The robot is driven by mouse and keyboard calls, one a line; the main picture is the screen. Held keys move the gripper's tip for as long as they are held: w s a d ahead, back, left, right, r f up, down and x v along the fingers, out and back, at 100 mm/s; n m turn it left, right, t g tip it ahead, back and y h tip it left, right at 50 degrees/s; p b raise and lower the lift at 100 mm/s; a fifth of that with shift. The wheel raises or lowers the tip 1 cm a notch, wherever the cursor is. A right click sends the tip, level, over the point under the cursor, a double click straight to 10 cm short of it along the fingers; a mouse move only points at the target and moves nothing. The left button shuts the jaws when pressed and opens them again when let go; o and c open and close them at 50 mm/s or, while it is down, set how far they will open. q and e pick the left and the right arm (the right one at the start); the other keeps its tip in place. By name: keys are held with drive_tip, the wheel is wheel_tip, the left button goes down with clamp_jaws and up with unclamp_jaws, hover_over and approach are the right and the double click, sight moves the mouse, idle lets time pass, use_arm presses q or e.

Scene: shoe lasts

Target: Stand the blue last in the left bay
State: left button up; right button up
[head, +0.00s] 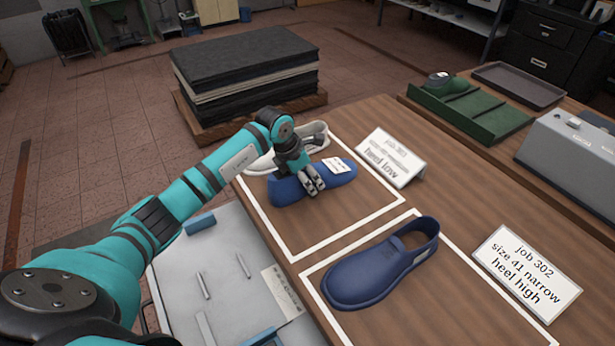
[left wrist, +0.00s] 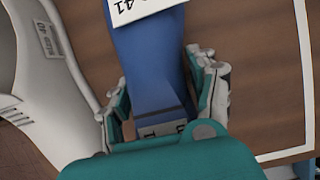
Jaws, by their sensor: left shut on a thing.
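The blue last (head: 285,190), with a white label, is in my left gripper (head: 314,184) over the far-left outlined bay (head: 350,218). It also fills the middle of the left wrist view (left wrist: 155,60), between the fingers (left wrist: 168,95), its label partly showing "41". The gripper is shut on it. Its long side lies roughly level; I cannot tell whether it touches the table. A pale shoe or last (head: 305,138) lies just behind it, also at left in the left wrist view (left wrist: 35,70). My right gripper is not in view.
A blue shoe (head: 385,265) stands in the nearer outlined bay beside a card (head: 527,273) reading "job 302, size 41 narrow, heel high". A "heel low" card (head: 390,158) stands behind the far bay. A green rack (head: 470,110) and grey machine (head: 570,150) are at right.

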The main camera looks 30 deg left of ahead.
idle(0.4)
use_arm(q)
drive_tip(key=o, duration=1.8)
drive_tip(key=shift+c, duration=0.2)
drive_tip(key=shift+s+f, duration=0.1)
drive_tip(key=v, duration=1.2)
drive_tip(key=shift+a, duration=0.1)
